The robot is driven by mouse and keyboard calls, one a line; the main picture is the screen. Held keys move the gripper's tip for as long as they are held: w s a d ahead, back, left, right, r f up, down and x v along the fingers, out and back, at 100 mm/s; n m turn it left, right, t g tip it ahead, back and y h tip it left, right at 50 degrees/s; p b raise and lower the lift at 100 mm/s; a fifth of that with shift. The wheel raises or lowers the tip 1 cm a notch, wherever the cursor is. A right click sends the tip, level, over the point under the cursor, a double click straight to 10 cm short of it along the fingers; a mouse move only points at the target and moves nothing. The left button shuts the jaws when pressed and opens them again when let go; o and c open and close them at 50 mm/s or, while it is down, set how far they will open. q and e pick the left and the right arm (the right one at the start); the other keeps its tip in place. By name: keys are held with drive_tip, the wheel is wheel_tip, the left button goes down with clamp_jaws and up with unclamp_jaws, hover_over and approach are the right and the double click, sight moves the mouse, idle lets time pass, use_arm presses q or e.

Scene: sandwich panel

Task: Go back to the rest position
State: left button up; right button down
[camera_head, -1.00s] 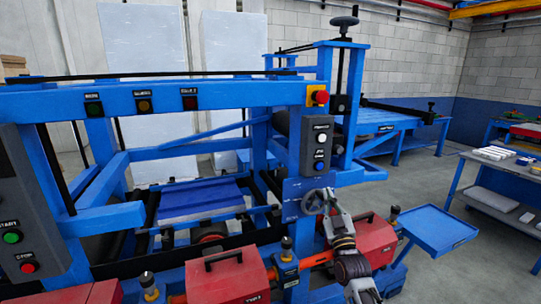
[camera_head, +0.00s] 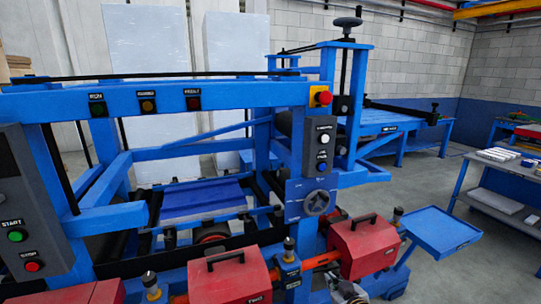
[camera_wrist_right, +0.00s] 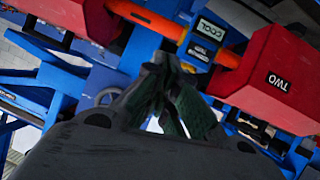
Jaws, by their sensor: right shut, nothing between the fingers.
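My right gripper (camera_wrist_right: 170,62) is shut and empty in the right wrist view, its dark fingertips close together. In the head view only a small part of my right arm or gripper shows at the bottom edge, below the red boxes. The grey handwheel (camera_head: 317,202) on the blue machine is fully visible and clear of the gripper. It also shows in the right wrist view, left of the fingers. My left gripper is in neither view.
A red box (camera_head: 229,277) and a second red box (camera_head: 364,246) stand along the machine's front, joined by orange pipe. A blue tray (camera_head: 440,231) juts out at right. A control box (camera_head: 25,205) with start and stop buttons is at left. Grey floor is open at right.

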drive_tip(key=s+d+f+m+g+h, duration=0.15)
drive_tip(key=s+f+g, duration=0.3)
drive_tip(key=s, duration=0.75)
drive_tip(key=s+d+f+m+g+h, duration=0.15)
drive_tip(key=s+f+g, duration=0.3)
drive_tip(key=s, duration=0.75)
wheel_tip(320, 180, down, 33)
drive_tip(key=s+d+n+g, duration=0.1)
drive_tip(key=s+d, duration=0.1)
drive_tip(key=s, duration=0.1)
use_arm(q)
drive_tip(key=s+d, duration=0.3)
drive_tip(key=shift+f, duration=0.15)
use_arm(e)
drive_tip(key=s+d+f, duration=0.2)
drive_tip(key=s+f, duration=0.7)
drive_tip(key=s, duration=0.1)
drive_tip(key=s+d+f+g, duration=0.1)
drive_tip(key=s+d+f, duration=0.2)
drive_tip(key=s+f, duration=0.7)
drive_tip(key=shift+s+y, duration=0.3)
drive_tip(key=shift+s, duration=0.35)
